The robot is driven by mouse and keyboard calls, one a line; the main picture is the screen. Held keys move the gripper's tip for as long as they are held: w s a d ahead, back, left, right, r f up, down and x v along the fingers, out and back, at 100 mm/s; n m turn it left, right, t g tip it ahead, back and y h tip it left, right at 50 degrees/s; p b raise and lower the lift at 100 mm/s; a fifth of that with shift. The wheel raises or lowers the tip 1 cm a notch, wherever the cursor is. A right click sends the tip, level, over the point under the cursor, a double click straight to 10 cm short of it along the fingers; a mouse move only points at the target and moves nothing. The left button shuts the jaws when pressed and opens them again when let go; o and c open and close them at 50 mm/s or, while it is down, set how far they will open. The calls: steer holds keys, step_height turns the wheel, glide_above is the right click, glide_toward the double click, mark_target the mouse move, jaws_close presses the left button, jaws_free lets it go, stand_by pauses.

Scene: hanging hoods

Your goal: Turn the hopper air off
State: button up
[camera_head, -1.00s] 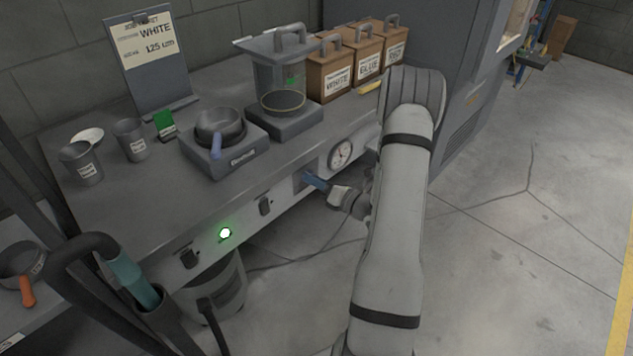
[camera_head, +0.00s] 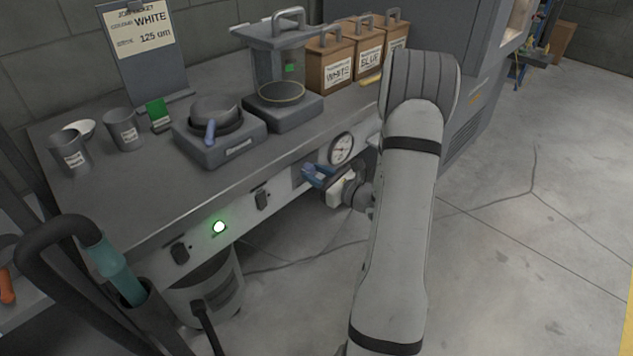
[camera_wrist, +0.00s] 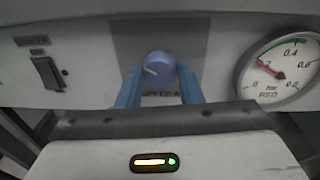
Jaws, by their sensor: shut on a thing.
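The hopper air knob (camera_wrist: 159,66) is a round blue-grey knob with a pale pointer line aimed to the left and slightly down. It sits on a grey plate (camera_wrist: 120,42) on the bench's front panel. The label below it is partly hidden by my gripper; "PPER A" can be read. My gripper (camera_wrist: 160,76) has its two blue fingers on either side of the knob, shut on it. In the head view my gripper (camera_head: 313,174) is at the panel, and the knob is hidden behind it. The pressure gauge (camera_wrist: 278,70) is right of the knob, its red needle pointing up-left.
A dark rocker switch (camera_wrist: 48,73) is left of the knob. Pots, a clear hopper (camera_head: 279,75) and brown boxes (camera_head: 331,65) stand on the bench.

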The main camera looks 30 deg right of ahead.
steer(key=n+b, duration=0.1)
steer(key=b, duration=0.1)
steer(key=n+b, duration=0.2)
steer(key=shift+f+n, duration=0.3)
steer(key=n+b, duration=0.3)
steer(key=b, duration=0.3)
steer(key=n+h+b, duration=0.1)
steer(key=n+b, duration=0.3)
steer(key=b, duration=0.2)
steer(key=shift+a+r+n+b, duration=0.2)
steer(key=shift+n+b, duration=0.1)
steer(key=shift+b, duration=0.1)
steer(key=o, duration=1)
steer(key=shift+r, duration=0.1)
steer(key=shift+s, duration=0.1)
